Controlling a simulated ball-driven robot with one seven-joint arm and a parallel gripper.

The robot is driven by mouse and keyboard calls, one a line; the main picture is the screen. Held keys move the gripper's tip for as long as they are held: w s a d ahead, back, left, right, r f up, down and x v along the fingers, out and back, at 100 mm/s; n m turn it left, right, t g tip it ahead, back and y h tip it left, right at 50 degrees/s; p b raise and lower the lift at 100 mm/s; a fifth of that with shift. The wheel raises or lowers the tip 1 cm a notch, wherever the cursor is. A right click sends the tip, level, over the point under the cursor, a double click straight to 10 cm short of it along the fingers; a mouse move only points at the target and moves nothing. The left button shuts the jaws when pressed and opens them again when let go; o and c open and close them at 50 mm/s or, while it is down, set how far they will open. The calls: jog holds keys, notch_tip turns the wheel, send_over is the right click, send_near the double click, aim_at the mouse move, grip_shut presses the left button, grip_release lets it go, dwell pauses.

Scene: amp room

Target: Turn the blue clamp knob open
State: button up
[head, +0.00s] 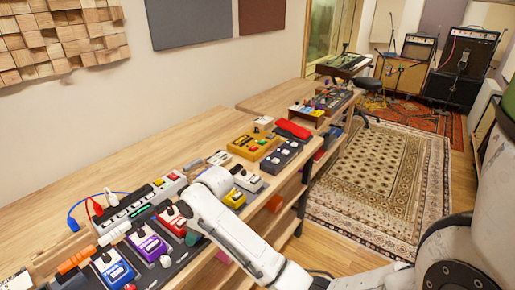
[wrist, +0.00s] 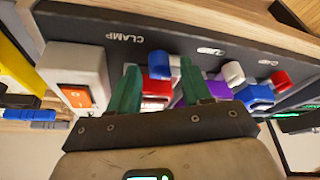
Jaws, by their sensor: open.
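In the wrist view my gripper (wrist: 158,72) is open, with two green fingers pointing at a dark panel (wrist: 235,42) lettered CLAMP.
A white box with an orange switch (wrist: 75,95) stands left of the fingers in the wrist view. In the head view a purple pedal (head: 147,243) and a blue pedal (head: 115,270) sit close to the arm on the wooden bench (head: 85,190). The rug (head: 385,180) is clear.

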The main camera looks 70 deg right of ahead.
jog(key=shift+f+m+h+b, duration=0.15)
jog(key=shift+m+h+b, duration=0.25)
jog(key=shift+m+b, duration=0.75)
jog(key=shift+b, duration=0.4)
jog(key=m+h+b, duration=0.1)
jog(key=m+b, duration=0.1)
jog(key=b, duration=0.2)
